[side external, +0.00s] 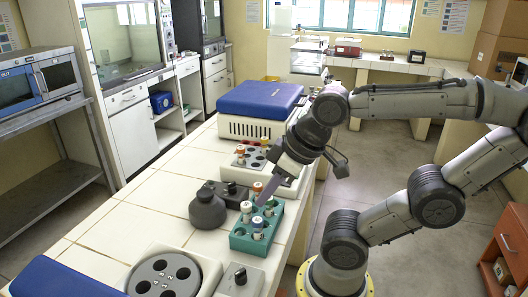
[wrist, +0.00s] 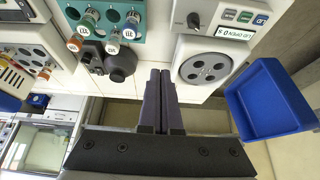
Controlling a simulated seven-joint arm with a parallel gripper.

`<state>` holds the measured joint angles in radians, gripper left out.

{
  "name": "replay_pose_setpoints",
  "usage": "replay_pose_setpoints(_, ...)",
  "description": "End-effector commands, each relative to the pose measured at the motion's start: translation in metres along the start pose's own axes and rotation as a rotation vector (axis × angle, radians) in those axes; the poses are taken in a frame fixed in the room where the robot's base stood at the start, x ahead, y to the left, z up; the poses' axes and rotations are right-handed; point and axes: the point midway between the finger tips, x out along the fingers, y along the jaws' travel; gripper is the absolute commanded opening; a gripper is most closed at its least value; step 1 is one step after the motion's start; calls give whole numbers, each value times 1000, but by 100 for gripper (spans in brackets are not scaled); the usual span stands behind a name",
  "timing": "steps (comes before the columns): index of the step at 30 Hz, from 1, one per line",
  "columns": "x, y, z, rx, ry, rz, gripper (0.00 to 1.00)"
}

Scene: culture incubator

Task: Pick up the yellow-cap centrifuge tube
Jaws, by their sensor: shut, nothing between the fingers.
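The green tube rack (side external: 266,238) stands on the white tiled bench and holds several tubes with white-topped and coloured caps. It shows at the upper left in the wrist view (wrist: 137,27). An orange-capped tube (side external: 257,187) stands at its far side; I cannot tell any cap there as clearly yellow. Another rack (side external: 240,160) behind it holds tubes with reddish and yellowish caps, too small to tell apart.
A round-rotor centrifuge (side external: 165,277) with an open blue lid (side external: 62,280) is at the near end. A blue-topped box (side external: 260,98) stands farther back. Bare tiles lie along the bench's left side.

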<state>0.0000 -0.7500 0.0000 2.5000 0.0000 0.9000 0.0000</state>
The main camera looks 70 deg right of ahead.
Motion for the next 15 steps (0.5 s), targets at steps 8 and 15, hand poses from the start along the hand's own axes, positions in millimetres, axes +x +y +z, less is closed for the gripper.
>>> replay_pose_setpoints(8, 0, 0, 0, 0, 0, 0, 0)
replay_pose_setpoints(15, 0, 0, 0, 0, 0, 0, 20)
